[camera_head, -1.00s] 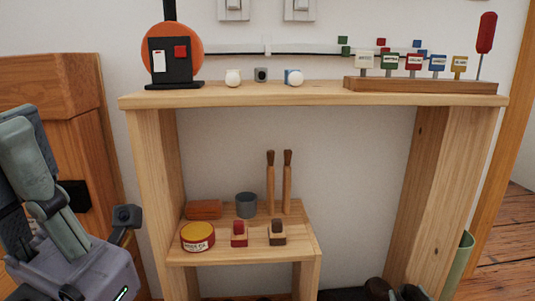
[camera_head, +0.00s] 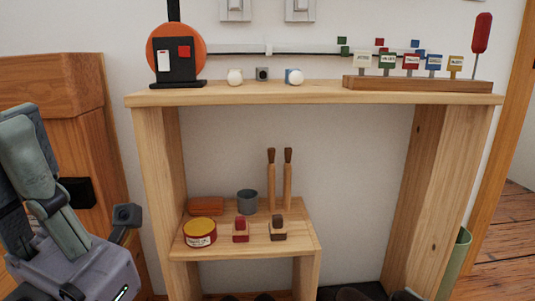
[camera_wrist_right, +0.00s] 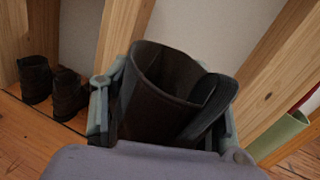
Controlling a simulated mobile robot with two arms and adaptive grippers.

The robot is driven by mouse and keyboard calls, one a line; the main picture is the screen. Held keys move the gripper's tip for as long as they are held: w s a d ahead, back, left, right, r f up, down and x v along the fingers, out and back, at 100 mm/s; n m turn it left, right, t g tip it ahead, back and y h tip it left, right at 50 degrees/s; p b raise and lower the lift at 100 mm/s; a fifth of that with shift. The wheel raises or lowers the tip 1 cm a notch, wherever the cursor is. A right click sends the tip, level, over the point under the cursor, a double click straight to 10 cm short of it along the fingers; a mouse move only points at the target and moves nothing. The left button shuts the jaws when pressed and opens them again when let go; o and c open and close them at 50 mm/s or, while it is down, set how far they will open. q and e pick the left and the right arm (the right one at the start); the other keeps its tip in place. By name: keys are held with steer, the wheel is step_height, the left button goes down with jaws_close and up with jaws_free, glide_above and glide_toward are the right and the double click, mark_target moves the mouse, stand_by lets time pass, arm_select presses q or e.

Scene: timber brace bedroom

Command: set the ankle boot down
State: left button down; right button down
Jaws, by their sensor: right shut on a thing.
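The dark brown ankle boot (camera_wrist_right: 157,100) is in the middle of the right wrist view, its open top facing up toward the camera. My right gripper (camera_wrist_right: 163,95) is shut on it, with one finger on each side of the shaft. The boot's sole is hidden, so I cannot tell whether it touches the floor. In the head view only dark shapes show at the bottom edge, too cut off to identify surely. My left gripper (camera_head: 38,185) is at the left edge of the head view, away from the shelf; its finger opening is unclear.
Two other dark boots (camera_wrist_right: 68,93) stand on the wooden floor at left in the wrist view. A wooden shelf unit (camera_head: 330,93) has a low step (camera_head: 215,252) bearing a tin (camera_head: 200,238), brushes and a grey cup. A green bin (camera_head: 460,255) stands right of it.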

steer(key=s+a+r+n+g+y, duration=0.6)
steer(key=s+a+r+n+y, duration=0.1)
steer(key=s+a+r+y, duration=0.2)
steer(key=s+a+r, duration=0.1)
steer(key=s+r, duration=0.1)
steer(key=shift+s+a+g, duration=0.3)
steer(key=shift+a, duration=0.1)
